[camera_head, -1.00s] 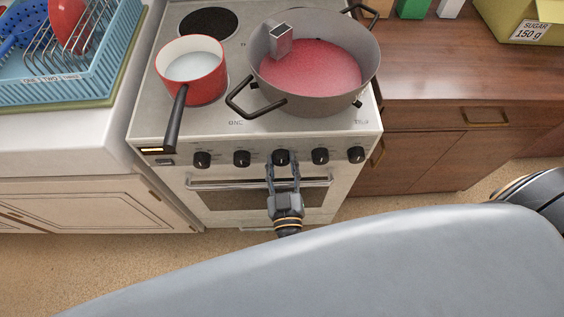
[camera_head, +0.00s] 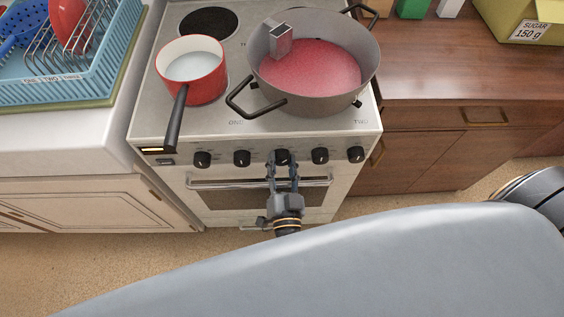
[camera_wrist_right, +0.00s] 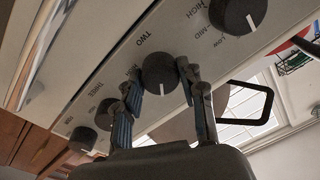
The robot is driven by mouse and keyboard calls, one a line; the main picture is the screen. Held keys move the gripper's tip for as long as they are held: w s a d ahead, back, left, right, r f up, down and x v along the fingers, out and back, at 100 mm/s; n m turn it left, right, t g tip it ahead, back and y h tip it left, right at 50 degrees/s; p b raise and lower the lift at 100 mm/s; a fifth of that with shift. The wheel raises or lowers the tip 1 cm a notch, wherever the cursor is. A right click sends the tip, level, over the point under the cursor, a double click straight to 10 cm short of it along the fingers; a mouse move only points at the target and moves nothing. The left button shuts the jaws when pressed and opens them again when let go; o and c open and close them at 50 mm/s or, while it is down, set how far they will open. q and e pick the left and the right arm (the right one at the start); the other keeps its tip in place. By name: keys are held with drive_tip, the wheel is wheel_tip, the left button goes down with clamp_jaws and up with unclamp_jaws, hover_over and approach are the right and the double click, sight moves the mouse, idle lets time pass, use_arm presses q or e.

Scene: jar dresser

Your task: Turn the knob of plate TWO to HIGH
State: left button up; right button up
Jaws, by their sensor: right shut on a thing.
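The black plate TWO knob (camera_wrist_right: 159,73) has its TWO label beside it in the right wrist view. Its white mark points roughly down in that picture; its setting words are partly hidden by a finger. In the head view it is the middle knob (camera_head: 282,156) on the stove front (camera_head: 222,171). My right gripper (camera_head: 283,163) is shut on this knob, one finger on each side; the fingers (camera_wrist_right: 158,76) also show in the right wrist view. My left gripper is not in view.
Black knobs flank it, including a left neighbour (camera_head: 241,158) and a right neighbour (camera_head: 319,156). The oven handle (camera_head: 220,184) runs below. A red saucepan (camera_head: 205,89) and a grey pot (camera_head: 315,98) with red contents stand on the stove.

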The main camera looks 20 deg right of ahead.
drive_tip(key=m+b, duration=0.1)
drive_tip(key=m, duration=0.3)
drive_tip(key=shift+f+m, duration=0.1)
drive_tip(key=shift+m, duration=0.3)
drive_tip(key=m+b, duration=0.1)
drive_tip(key=m, duration=0.3)
drive_tip(key=shift+m+h, duration=0.4)
drive_tip(key=m+b, duration=0.2)
drive_tip(key=m, duration=0.3)
drive_tip(key=shift+f+m+b, duration=0.1)
drive_tip(key=shift+m+b, duration=0.85)
drive_tip(key=shift+m, duration=1.05)
drive_tip(key=o, duration=1.2)
drive_tip(key=shift+s+a, duration=0.1)
